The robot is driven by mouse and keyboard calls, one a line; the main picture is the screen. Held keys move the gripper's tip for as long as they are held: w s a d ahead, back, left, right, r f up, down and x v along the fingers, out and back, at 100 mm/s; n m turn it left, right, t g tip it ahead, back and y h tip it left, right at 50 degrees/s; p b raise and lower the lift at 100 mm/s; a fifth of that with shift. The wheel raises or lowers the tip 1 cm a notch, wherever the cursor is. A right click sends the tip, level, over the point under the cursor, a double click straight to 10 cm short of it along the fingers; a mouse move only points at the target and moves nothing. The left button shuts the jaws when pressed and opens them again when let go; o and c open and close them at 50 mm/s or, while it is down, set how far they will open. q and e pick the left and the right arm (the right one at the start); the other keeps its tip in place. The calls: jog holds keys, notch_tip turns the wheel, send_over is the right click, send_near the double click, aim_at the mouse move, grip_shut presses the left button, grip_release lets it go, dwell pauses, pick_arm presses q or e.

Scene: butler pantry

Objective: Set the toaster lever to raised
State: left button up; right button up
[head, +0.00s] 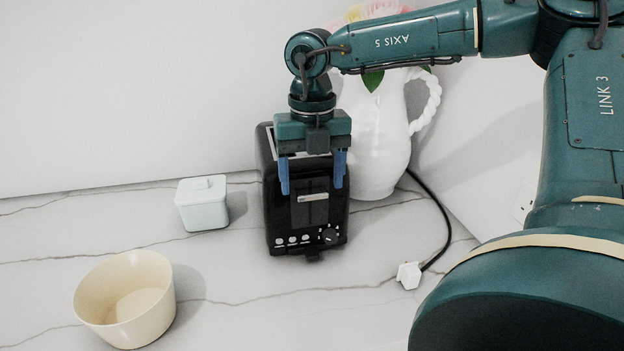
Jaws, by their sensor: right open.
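A black toaster (270,213) stands on the marble counter with its front towards me. Its light-coloured lever (313,197) sits in the upper part of a dark slot on the front, above a row of small buttons and a knob (329,236). My right gripper (312,190) points down in front of the toaster, with its two blue fingers apart, one on each side of the lever. I cannot tell whether the fingers touch the toaster. The gripper hides part of the toaster's top. My left gripper is not in view.
A white pitcher (375,140) with flowers stands behind the toaster on the right. A pale green lidded box (202,205) is to the left. A cream bowl (127,300) is at front left. A plug (408,275) on a black cord lies at right. The counter between bowl and plug is clear.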

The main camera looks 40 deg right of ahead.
jog(key=shift+f, duration=0.6)
jog(key=c, duration=1.4)
jog(key=shift+r, duration=1.3)
jog(key=o, duration=1.4)
jog(key=shift+r, duration=0.1)
notch_tip(320, 180, up, 13)
